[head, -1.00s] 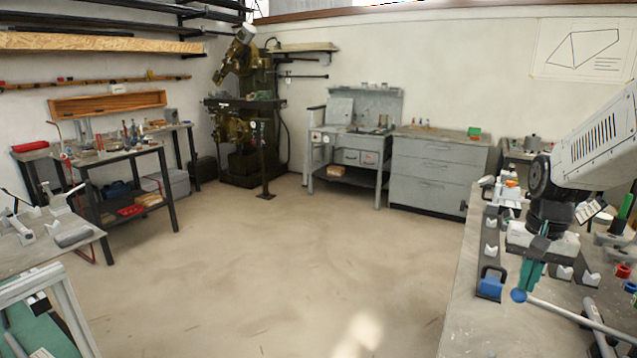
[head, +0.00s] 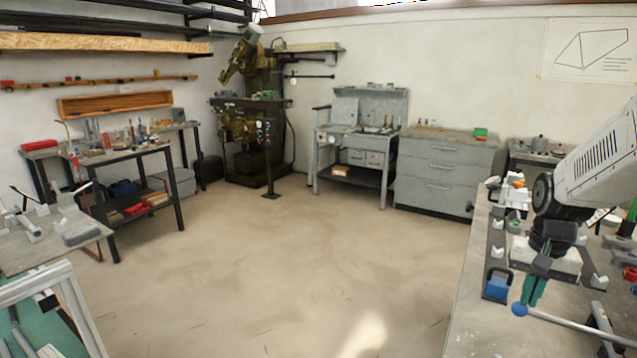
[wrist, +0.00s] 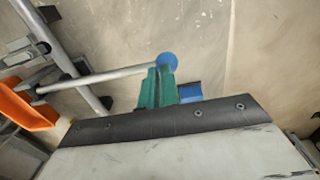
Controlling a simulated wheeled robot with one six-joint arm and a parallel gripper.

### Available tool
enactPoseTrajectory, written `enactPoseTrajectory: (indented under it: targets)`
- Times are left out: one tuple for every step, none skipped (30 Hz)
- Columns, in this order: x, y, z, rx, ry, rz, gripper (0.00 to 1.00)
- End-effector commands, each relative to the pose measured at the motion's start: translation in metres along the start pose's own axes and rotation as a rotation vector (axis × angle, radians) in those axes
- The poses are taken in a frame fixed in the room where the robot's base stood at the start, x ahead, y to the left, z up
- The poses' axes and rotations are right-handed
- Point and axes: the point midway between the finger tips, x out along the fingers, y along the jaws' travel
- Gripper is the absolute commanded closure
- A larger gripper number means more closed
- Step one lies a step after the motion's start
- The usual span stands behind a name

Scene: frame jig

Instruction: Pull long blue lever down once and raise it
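The long lever is a grey rod (head: 580,324) with a blue ball knob (head: 519,309) on its left end, at the lower right of the head view. The rod also shows in the wrist view (wrist: 95,78), with the knob (wrist: 168,60) at its tip. My gripper (head: 532,293) has teal fingers, which sit right beside the knob. In the wrist view the fingers (wrist: 158,85) are close together around the rod's end, shut on it. The rod's far end is cut off in the head view.
A blue block with a black handle (head: 497,287) stands just left of my gripper on the right bench (head: 465,300). Dark rails with pale V-blocks (head: 497,251) are close by. In the wrist view an orange bin (wrist: 25,107) lies at left. The middle floor (head: 280,260) is clear.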

Motion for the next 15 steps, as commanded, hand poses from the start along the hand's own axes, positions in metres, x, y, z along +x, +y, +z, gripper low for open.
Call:
enactPoseTrajectory:
  targets:
    - [0.0017,0.0007,0.0008,0.0,-0.003,0.002,1.0]
    - [0.0021,0.0008,0.0008,0.0,-0.003,0.002,1.0]
    - [0.0026,0.0007,0.0008,0.0,-0.003,0.002,1.0]
    - [0.003,0.0007,0.0008,0.0,-0.003,0.002,1.0]
    - [0.0033,0.0007,0.0008,0.0,-0.003,0.002,1.0]
    - [0.0038,0.0007,0.0008,0.0,-0.003,0.002,1.0]
    - [0.0042,0.0007,0.0007,0.0,-0.003,0.002,1.0]
    - [0.0046,0.0007,0.0007,0.0,-0.003,0.002,1.0]
    - [0.0051,0.0007,0.0007,0.0,-0.003,0.002,1.0]
    - [0.0054,0.0007,0.0007,0.0,-0.003,0.002,1.0]
    - [0.0058,0.0007,0.0007,0.0,-0.003,0.002,1.0]
    - [0.0063,0.0007,0.0007,0.0,-0.003,0.002,1.0]
    - [0.0067,0.0007,0.0007,0.0,-0.003,0.002,1.0]
    - [0.007,0.0007,0.0007,0.0,-0.003,0.002,1.0]
    - [0.0076,0.0007,0.0007,0.0,-0.003,0.002,1.0]
